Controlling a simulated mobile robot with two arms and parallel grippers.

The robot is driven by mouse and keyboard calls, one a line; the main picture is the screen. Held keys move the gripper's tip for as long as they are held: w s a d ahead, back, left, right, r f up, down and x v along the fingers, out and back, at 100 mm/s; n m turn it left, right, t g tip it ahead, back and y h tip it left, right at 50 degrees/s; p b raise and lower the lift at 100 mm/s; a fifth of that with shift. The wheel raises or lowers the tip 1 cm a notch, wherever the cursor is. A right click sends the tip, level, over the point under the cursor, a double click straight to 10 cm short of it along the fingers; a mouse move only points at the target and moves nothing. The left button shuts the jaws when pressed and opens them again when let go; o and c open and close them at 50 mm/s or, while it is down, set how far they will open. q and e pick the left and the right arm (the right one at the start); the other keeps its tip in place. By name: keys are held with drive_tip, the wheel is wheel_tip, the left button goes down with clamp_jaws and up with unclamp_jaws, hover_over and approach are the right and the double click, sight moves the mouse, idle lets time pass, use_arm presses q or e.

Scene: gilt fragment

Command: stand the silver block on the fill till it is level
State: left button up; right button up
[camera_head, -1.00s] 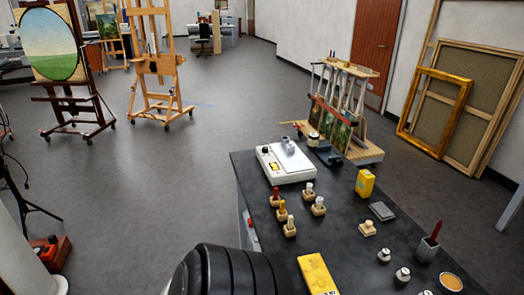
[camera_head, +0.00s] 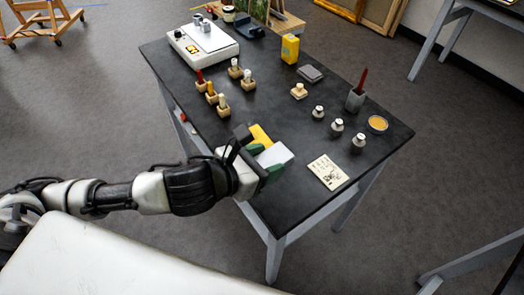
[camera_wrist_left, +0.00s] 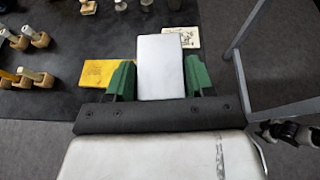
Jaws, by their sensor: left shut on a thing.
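The silver block (camera_head: 277,153) is a plain pale grey rectangular block over the dark table's near left edge. My left gripper (camera_head: 265,160) is shut on it, with one green finger on each side; its face also shows in the left wrist view (camera_wrist_left: 160,68). A flat yellow piece (camera_head: 261,136) lies partly hidden behind the gripper; it shows left of the block in the left wrist view (camera_wrist_left: 98,73). I cannot tell which thing is the fill, or whether the block touches anything below. My right gripper is not in view.
A printed card (camera_head: 327,172) lies right of the block. Several small weights (camera_head: 337,126), a grey holder (camera_head: 355,98) and an orange-topped tin (camera_head: 377,124) stand farther right. The white device (camera_head: 203,45) is at the far end.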

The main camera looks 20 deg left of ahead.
use_arm(q)
drive_tip(key=shift+w+a+f+m+g+h+b, duration=0.15)
drive_tip(key=shift+a+m+g+h+b, duration=0.1)
drive_tip(key=shift+a+m+h+b, duration=0.2)
drive_tip(key=shift+a+f+m+g+h+b, duration=0.15)
drive_tip(key=shift+a+m+g+h+b, duration=0.15)
drive_tip(key=shift+a, duration=0.2)
drive_tip(key=a+b, duration=0.1)
drive_tip(key=a, duration=0.4)
drive_tip(key=w+f, duration=0.2)
drive_tip(key=w, duration=0.1)
drive_tip(key=w+d+f, duration=0.1)
drive_tip(key=w+f, duration=0.1)
drive_tip(key=w, duration=0.2)
drive_tip(key=w+d+f, duration=0.1)
drive_tip(key=w+f, duration=0.1)
drive_tip(key=w, duration=0.2)
drive_tip(key=shift+w+f, duration=0.4)
drive_tip(key=shift+f, duration=2)
drive_tip(key=shift+f, duration=0.1)
drive_tip(key=o, duration=1.1)
drive_tip(key=shift+f, duration=0.1)
